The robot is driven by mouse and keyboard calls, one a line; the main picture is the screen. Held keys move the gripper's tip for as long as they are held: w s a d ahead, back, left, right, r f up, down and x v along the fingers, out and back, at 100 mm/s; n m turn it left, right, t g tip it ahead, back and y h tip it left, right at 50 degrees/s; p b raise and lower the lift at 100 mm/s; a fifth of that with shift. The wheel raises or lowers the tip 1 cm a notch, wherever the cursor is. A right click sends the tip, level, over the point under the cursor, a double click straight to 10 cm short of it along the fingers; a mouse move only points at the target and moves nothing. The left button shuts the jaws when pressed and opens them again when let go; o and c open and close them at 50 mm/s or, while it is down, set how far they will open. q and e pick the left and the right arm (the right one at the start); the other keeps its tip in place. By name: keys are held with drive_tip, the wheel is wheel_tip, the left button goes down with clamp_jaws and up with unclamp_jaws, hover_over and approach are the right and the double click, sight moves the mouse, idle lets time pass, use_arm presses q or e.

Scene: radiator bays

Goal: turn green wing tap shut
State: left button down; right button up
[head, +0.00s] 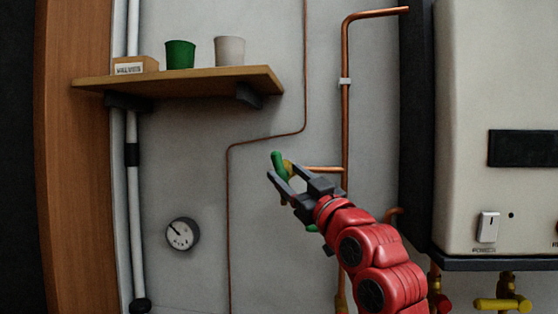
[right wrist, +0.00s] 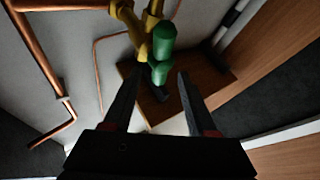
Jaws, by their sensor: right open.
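The green wing tap (head: 278,163) sits on a brass body at the end of a short copper branch on the wall. Its upper wing shows past my right gripper (head: 281,172), and a second green piece shows below the gripper. In the right wrist view the green wing (right wrist: 162,42) and brass body (right wrist: 131,18) stand beyond the fingertips. The lower green end lies between or just past the two open fingers (right wrist: 159,74). I cannot tell whether they touch it. My left gripper is not in view.
A wooden shelf (head: 190,80) at upper left holds a green cup (head: 180,55), a pale cup (head: 229,51) and a small box (head: 134,66). A gauge (head: 182,234) is on the wall. The boiler (head: 495,80) stands right, with a yellow tap (head: 502,304) below it.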

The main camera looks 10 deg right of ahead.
sight(282, 169)
drive_tip(key=shift+p+x, duration=0.45)
drive_tip(key=shift+x, duration=1.65)
clamp_jaws()
